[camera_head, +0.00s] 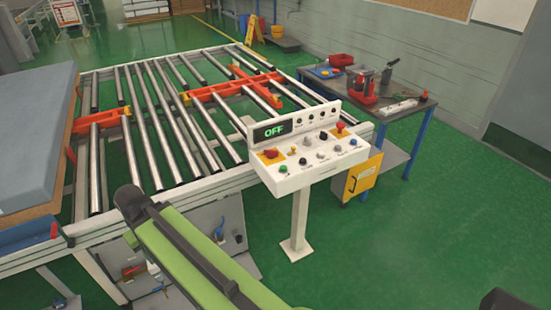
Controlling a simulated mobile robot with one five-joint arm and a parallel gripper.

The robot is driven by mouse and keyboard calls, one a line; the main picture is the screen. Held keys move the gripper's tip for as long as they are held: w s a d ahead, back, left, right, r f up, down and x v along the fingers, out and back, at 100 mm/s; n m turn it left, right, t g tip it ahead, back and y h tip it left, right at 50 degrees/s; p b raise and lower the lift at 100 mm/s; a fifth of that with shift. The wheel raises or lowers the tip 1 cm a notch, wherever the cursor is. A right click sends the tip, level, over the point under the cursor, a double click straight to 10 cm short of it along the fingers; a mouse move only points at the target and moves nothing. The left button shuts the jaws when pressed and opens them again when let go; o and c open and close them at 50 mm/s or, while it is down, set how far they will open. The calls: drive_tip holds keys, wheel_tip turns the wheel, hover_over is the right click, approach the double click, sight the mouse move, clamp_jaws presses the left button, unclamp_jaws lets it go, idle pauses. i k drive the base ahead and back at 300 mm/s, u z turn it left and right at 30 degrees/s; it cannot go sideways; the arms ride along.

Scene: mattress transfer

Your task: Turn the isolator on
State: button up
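A white control console (310,165) stands on a pedestal at the front edge of the roller conveyor. Its display (270,132) reads OFF in green. A red knob on a yellow plate (271,154) sits at the console's left end. A second red knob with yellow behind it (340,127) sits at its right end. No label I can read tells which one is the isolator. Several smaller buttons and knobs lie between them. My green and black arm crosses the lower middle of the view, left of and below the console. My gripper is not identifiable in this view.
The roller conveyor (200,140) with orange brackets fills the left and centre. A grey mattress (30,130) lies at its left. A workbench (395,108) with tools stands right of the console, and a yellow box (362,178) hangs nearby.

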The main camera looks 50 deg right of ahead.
sight(271, 154)
drive_tip(key=z, duration=0.2)
drive_tip(key=i, duration=0.85)
drive_tip(key=u, duration=0.1)
